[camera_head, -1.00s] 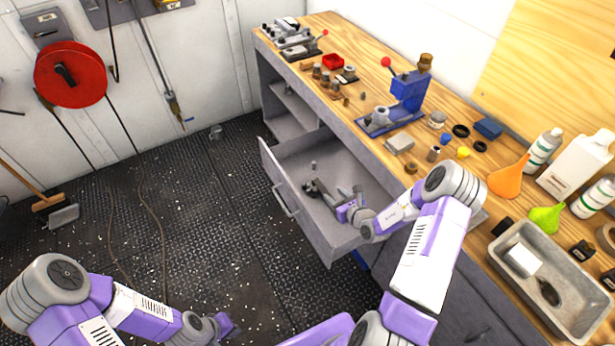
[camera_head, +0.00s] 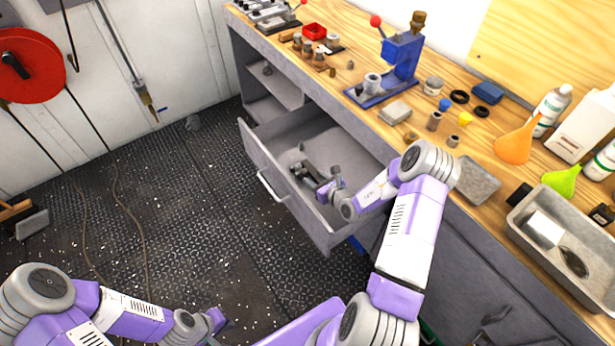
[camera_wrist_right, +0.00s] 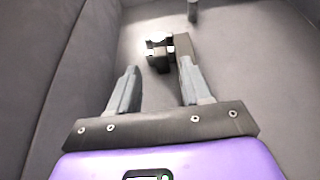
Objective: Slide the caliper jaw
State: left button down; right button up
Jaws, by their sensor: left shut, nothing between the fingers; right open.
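The caliper (camera_head: 308,172) appears as a small dark and grey tool lying on the floor of the open drawer (camera_head: 285,205). In the right wrist view it shows as a dark jaw block (camera_wrist_right: 159,60) beside a brownish bar (camera_wrist_right: 184,50). My right gripper (camera_head: 328,186) reaches into the drawer; its fingers (camera_wrist_right: 158,70) are spread, with the dark block ahead between them. The bar is in line with the right-hand finger, which covers its near end; I cannot tell whether they touch. My left gripper (camera_head: 222,321) is shut and empty, low over the floor, away from the drawer.
A small grey cylinder (camera_wrist_right: 193,11) stands farther back in the drawer. Drawer walls rise around my right gripper. The wooden bench (camera_head: 350,65) above carries a blue press (camera_head: 400,58), bottles, funnels and a grey tray (camera_head: 570,290). The dark deck (camera_head: 190,200) at left is largely clear.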

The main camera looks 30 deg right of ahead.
aim_at(305, 172)
jog(key=b+x, duration=0.1)
jog(key=x, duration=0.3)
jog(key=shift+f, duration=0.15)
jog(key=shift+w+f+b, duration=0.15)
jog(key=shift+w+b, duration=0.15)
jog(key=shift+w, duration=0.35)
grip_shut()
